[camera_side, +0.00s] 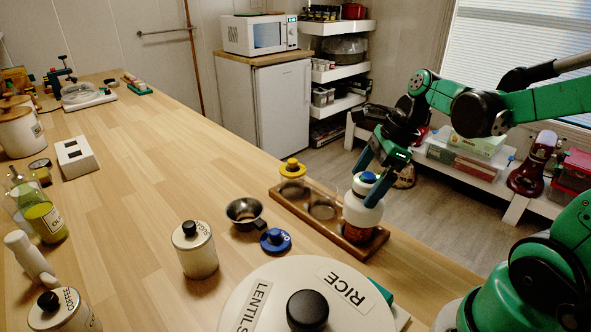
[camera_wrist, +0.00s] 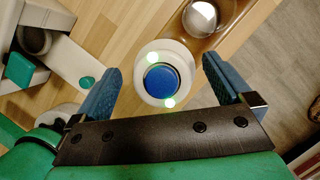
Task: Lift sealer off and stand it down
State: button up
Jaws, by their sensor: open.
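The sealer (camera_side: 360,212) looks like a white rounded body with a blue top. It sits upright on a jar with dark reddish-brown contents (camera_side: 357,234) at the near end of a wooden rack (camera_side: 290,207). In the wrist view the sealer's blue top (camera_wrist: 162,79) and white rim lie between my fingers. My gripper (camera_side: 369,172) is open, with one finger on each side of the sealer's top; it also shows in the wrist view (camera_wrist: 160,66).
A yellow-topped jar (camera_side: 292,171) stands at the rack's far end. A blue round lid (camera_side: 275,240) and a metal cup (camera_side: 245,212) lie left of the rack. A white canister (camera_side: 195,252) and a large lidded container (camera_side: 262,275) stand nearer. The counter's middle is clear.

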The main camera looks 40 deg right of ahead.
jog(key=shift+w+a+f, duration=0.1)
jog(key=shift+f, duration=0.2)
grip_shut()
jog(key=shift+r, duration=0.15)
notch_tip(320, 180, up, 23)
dwell(1.3)
